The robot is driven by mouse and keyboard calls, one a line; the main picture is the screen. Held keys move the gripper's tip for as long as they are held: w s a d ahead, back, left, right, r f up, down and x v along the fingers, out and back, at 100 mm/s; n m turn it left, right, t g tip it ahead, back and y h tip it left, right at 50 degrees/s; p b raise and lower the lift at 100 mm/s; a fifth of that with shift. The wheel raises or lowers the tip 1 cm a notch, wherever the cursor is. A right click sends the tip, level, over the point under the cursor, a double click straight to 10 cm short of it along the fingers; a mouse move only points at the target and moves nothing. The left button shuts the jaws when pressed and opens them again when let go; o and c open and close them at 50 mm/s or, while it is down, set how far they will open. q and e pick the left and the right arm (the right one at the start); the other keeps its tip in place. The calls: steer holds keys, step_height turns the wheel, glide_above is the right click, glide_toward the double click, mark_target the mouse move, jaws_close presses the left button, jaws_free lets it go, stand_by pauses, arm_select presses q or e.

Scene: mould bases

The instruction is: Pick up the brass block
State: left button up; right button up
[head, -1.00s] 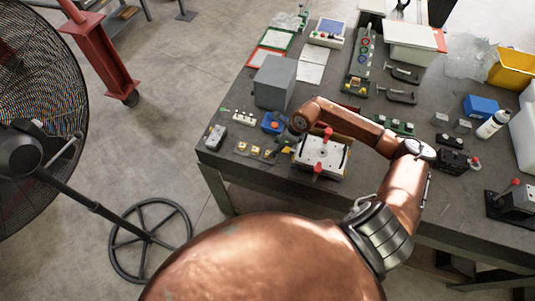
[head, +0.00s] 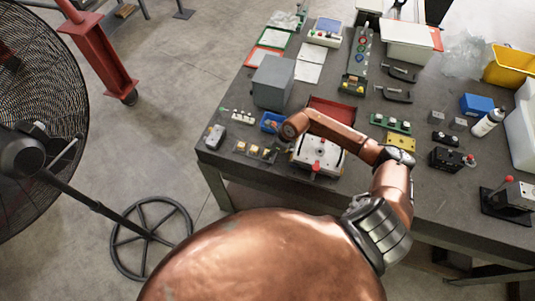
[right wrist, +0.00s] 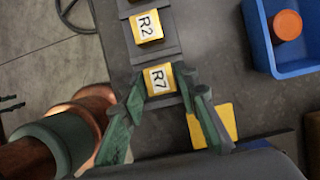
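Small brass-coloured blocks sit in a row on a dark rack (head: 240,152) near the table's front left corner. In the right wrist view one block labelled R7 (right wrist: 159,80) and one labelled R2 (right wrist: 146,27) show on the rack. My right gripper (right wrist: 164,88) is open, with its two green fingers on either side of block R7. I cannot tell whether they touch it. In the head view my right gripper (head: 280,146) is small and partly hidden by its wrist, just right of the rack. My left gripper is not in view.
A blue bin (right wrist: 262,38) holding an orange disc (right wrist: 288,25) stands close beside the rack. A white mould plate (head: 318,155) lies under my right forearm. A grey block (head: 273,82) stands behind. A yellow piece (right wrist: 226,121) shows beyond the right finger.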

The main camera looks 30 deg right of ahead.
jaws_close()
steer(key=shift+r, duration=0.1)
